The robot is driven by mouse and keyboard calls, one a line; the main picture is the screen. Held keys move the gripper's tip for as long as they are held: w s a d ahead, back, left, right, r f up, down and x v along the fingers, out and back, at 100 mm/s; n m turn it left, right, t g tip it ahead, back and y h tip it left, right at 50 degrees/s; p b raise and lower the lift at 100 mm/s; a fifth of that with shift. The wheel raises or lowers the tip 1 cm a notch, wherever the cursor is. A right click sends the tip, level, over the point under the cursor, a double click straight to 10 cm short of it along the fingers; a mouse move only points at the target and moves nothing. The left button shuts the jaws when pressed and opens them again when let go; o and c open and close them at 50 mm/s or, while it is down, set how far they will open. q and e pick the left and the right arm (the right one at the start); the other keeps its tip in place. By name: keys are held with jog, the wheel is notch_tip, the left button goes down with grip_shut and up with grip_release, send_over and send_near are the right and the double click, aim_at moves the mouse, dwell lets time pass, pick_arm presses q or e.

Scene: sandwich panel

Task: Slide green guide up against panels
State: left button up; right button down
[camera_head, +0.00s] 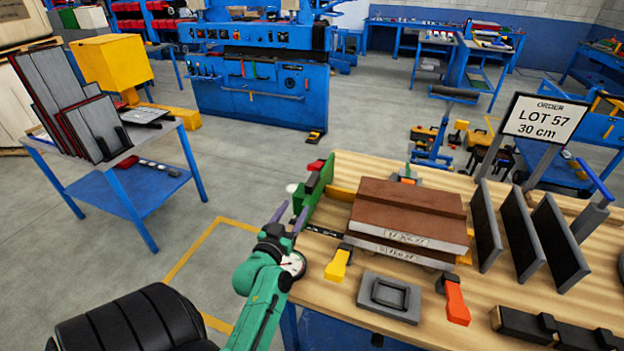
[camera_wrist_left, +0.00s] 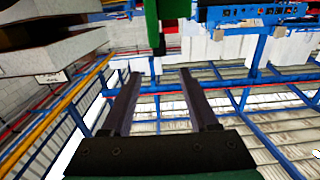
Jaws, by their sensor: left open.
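The green guide (camera_head: 322,190) stands upright at the left edge of the wooden workbench. The stacked panels (camera_head: 408,222), with brown tops and pale grey labelled sides, lie to its right, with a gap between them and the guide. My left gripper (camera_head: 292,211) is open and empty, just left of the guide's near end and apart from it. In the left wrist view the two fingers (camera_wrist_left: 160,76) are spread, with a green part (camera_wrist_left: 151,22), likely the guide, beyond them. The panels (camera_wrist_left: 50,55) show at upper left there. My right gripper is not in view.
A yellow-handled clamp (camera_head: 339,264), a grey tray-like block (camera_head: 390,296) and an orange-handled clamp (camera_head: 456,299) lie in front of the panels. Dark upright plates (camera_head: 523,235) and an order sign (camera_head: 545,118) stand to the right. Open floor lies left of the bench.

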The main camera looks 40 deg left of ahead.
aim_at(308, 187)
pick_arm(q)
jog(key=p+x, duration=0.1)
jog(key=x, duration=0.8)
jog(key=shift+w+a, duration=0.2)
jog(key=shift+w, duration=0.15)
jog(key=shift+x, duration=1.1)
jog(key=shift+f, duration=0.1)
jog(key=c, duration=0.3)
grip_shut()
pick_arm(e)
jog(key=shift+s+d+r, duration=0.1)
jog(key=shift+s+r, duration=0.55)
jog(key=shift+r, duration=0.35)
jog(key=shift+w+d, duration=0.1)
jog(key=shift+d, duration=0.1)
